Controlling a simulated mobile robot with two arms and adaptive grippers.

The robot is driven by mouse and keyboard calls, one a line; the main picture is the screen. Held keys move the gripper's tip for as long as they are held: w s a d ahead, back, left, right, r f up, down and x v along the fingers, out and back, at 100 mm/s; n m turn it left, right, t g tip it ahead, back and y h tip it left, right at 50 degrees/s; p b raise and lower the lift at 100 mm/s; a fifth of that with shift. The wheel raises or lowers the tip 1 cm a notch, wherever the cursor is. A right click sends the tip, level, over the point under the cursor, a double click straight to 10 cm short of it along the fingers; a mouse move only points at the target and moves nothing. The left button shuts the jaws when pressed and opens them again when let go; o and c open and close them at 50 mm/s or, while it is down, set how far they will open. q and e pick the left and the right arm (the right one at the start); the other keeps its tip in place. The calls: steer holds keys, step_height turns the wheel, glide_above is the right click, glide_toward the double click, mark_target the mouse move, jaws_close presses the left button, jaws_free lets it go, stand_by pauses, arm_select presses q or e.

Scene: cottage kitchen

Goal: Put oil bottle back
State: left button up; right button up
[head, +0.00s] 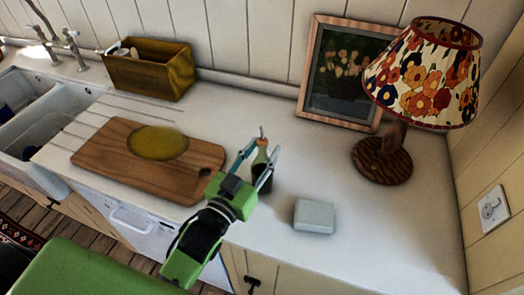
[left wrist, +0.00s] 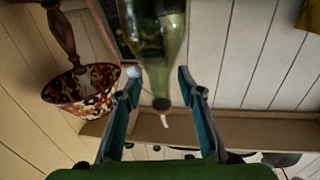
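The oil bottle (head: 262,178), green glass with a dark lower part and a thin spout, stands upright on the white counter right of the cutting board. My left gripper (head: 265,147) reaches to it with its two teal fingers spread on either side of its upper part. In the left wrist view, which is upside down, the oil bottle (left wrist: 158,45) lies between the open fingertips (left wrist: 158,76), with gaps beside its narrowing neck. I cannot tell whether a finger touches it. My right gripper is not in view.
A wooden cutting board (head: 100,150) with a yellow-green round lies left of the bottle. A pale box (head: 314,216) sits to its right. A yellow caddy (head: 150,75), picture frame (head: 310,60) and floral lamp (head: 425,75) stand behind. The front-right counter is clear.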

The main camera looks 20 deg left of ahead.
arm_select(q)
steer(key=shift+s+r, duration=0.1)
steer(key=shift+r, duration=0.05)
steer(key=shift+s+a, duration=0.1)
steer(key=shift+s, duration=0.2)
steer(key=s+a+b, duration=0.2)
steer(key=s+b, duration=0.1)
steer(key=s, duration=0.8)
